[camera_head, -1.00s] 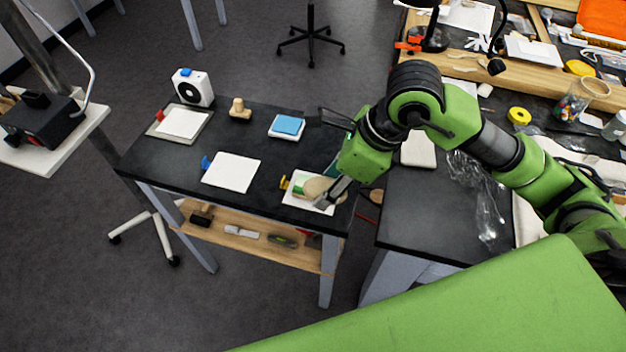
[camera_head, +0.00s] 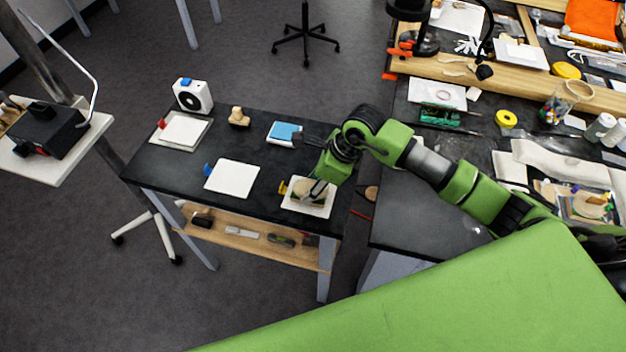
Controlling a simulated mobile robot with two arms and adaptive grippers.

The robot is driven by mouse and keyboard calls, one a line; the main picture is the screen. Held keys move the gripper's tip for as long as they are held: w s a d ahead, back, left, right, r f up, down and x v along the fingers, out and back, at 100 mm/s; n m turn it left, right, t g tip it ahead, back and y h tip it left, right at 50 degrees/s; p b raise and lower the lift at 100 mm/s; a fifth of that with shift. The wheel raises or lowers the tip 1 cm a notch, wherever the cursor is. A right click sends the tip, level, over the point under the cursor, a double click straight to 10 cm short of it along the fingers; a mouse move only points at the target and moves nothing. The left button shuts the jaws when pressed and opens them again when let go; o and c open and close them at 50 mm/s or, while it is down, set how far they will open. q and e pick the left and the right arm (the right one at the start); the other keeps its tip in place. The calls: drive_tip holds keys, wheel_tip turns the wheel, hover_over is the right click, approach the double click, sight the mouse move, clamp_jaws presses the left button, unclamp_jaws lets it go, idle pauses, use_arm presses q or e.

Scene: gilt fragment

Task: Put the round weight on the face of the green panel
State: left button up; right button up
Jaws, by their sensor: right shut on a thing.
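My right gripper (camera_head: 318,188) is low over the white pad (camera_head: 322,212) with the yellow tag, at the right end of the dark table. It is shut on a tan rounded thing, which looks like the round weight (camera_head: 309,196). A little of the green panel (camera_head: 297,195) shows at the edge of this weight on the pad, and the rest is hidden. The weight looks to be over or on the panel; I cannot tell whether it touches. My left gripper is not in view.
A wooden knob (camera_head: 238,117), a white fan-like box (camera_head: 192,95), a blue sponge-like block (camera_head: 285,131) and two more white pads (camera_head: 232,178) (camera_head: 182,131) are on the table. A cluttered workbench (camera_head: 440,67) stands at the right. Bare table lies between the pads.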

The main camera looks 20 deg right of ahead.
drive_tip(key=shift+f+b, duration=0.2)
drive_tip(key=shift+b, duration=0.1)
drive_tip(key=o, duration=1.4)
drive_tip(key=shift+c, duration=0.2)
drive_tip(key=shift+r, duration=0.1)
drive_tip(key=shift+r+p, duration=0.15)
drive_tip(key=shift+p, duration=0.15)
drive_tip(key=shift+d+r+b, duration=0.2)
drive_tip(key=shift+r+b, duration=0.05)
drive_tip(key=shift+b, duration=0.05)
drive_tip(key=b+v, duration=0.3)
drive_tip(key=v, duration=0.8)
drive_tip(key=shift+s+r, duration=0.2)
